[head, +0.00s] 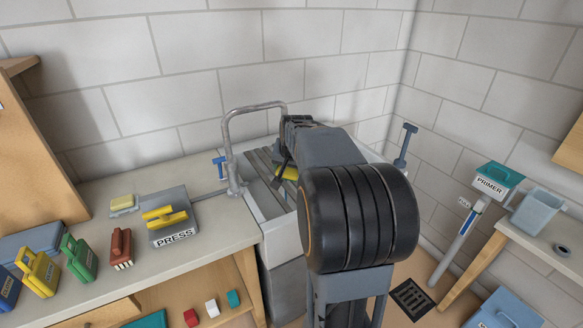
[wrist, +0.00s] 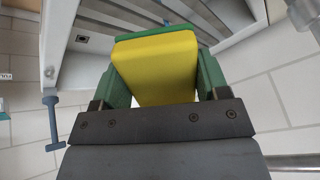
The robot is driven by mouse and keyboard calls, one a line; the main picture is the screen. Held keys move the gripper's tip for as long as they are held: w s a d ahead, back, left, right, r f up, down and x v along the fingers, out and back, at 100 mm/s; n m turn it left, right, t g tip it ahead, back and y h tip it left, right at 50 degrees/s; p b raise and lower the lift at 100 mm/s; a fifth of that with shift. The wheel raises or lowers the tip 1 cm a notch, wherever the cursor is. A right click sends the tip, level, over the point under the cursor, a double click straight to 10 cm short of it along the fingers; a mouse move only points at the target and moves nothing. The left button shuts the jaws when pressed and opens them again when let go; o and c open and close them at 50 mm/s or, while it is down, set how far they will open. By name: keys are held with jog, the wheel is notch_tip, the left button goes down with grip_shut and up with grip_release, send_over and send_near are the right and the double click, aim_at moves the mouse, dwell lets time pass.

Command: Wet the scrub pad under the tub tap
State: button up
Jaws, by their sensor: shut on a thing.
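The scrub pad (wrist: 155,68) is a yellow block with a green far edge in the wrist view. My gripper (wrist: 162,82) is shut on it, with green finger parts on both sides. In the head view a bit of the yellow pad (head: 286,172) shows beside my gripper (head: 284,160), over the grey tub (head: 268,202). The tap (head: 228,138) is a grey arched pipe rising from the tub's left rim, and its spout end is hidden behind my arm. A blue T-shaped handle (head: 220,165) stands beside the tap. I see no running water.
A blue-grey T-handle (head: 405,145) stands right of the tub. A PRIMER box (head: 491,186) is farther right.

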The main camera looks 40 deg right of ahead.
aim_at(291, 173)
jog(key=w+d+f+p, duration=0.2)
jog(key=w+d+p, duration=0.1)
jog(key=w, duration=0.6)
jog(key=shift+w+d+p, duration=0.3)
jog(key=shift+d+p, duration=0.1)
jog(key=shift+d, duration=0.25)
jog(key=shift+f, duration=0.1)
jog(key=shift+s+a+b, duration=0.55)
jog(key=shift+s+b, duration=0.15)
jog(key=shift+s, duration=0.5)
jog(key=shift+s+a+b, duration=0.5)
jog(key=shift+s+b, duration=0.25)
jog(key=shift+s, duration=0.45)
jog(key=shift+s+a+b, duration=0.55)
jog(key=shift+s+b, duration=0.15)
jog(key=shift+s, duration=0.5)
jog(key=shift+s+a+r+p, duration=0.15)
jog(key=shift+s+a+r, duration=0.2)
jog(key=shift+s+r, duration=0.4)
jog(key=shift+s+a+r+p, duration=0.2)
jog(key=shift+s+a+r, duration=0.1)
jog(key=shift+s+r, duration=0.4)
jog(key=shift+s+a+r+p, duration=0.15)
jog(key=shift+s+a+r, duration=0.2)
jog(key=shift+s+r, duration=0.4)
jog(key=shift+s+a+f, duration=0.1)
jog(key=shift+s+f, duration=0.05)
jog(key=shift+f, duration=0.05)
